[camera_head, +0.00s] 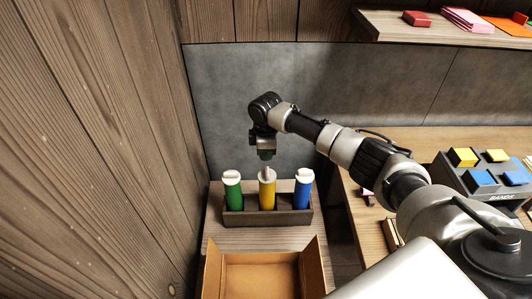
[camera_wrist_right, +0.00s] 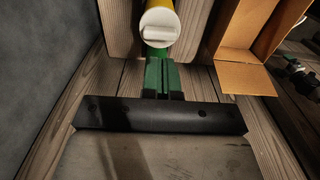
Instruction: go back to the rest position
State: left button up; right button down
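My right gripper (camera_head: 266,155) hangs pointing down above the middle of a dark holder (camera_head: 268,218). Its green fingers (camera_wrist_right: 163,76) look shut together in the wrist view, with nothing seen between them. The holder carries a green bottle (camera_head: 233,193), a yellow bottle (camera_head: 267,194) and a blue bottle (camera_head: 302,193), all upright with white caps. A white cap (camera_wrist_right: 159,30) on a yellow body shows beyond the fingers in the wrist view. My left gripper is not in view.
An open cardboard box (camera_head: 261,257) stands in front of the holder; its flaps (camera_wrist_right: 250,80) show in the wrist view. A wooden wall (camera_head: 95,130) is close at left. At right, a dark rack (camera_head: 470,181) holds yellow and blue blocks. A shelf (camera_head: 450,29) hangs above.

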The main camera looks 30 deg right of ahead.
aim_at(266, 171)
jog(key=shift+f, duration=0.3)
jog(key=shift+f+b, duration=1.6)
jog(key=shift+f, duration=1.05)
jog(key=shift+r+p, duration=3.55)
jog(key=shift+p, duration=0.05)
jog(key=shift+s+f, duration=0.1)
jog(key=shift+f, duration=0.05)
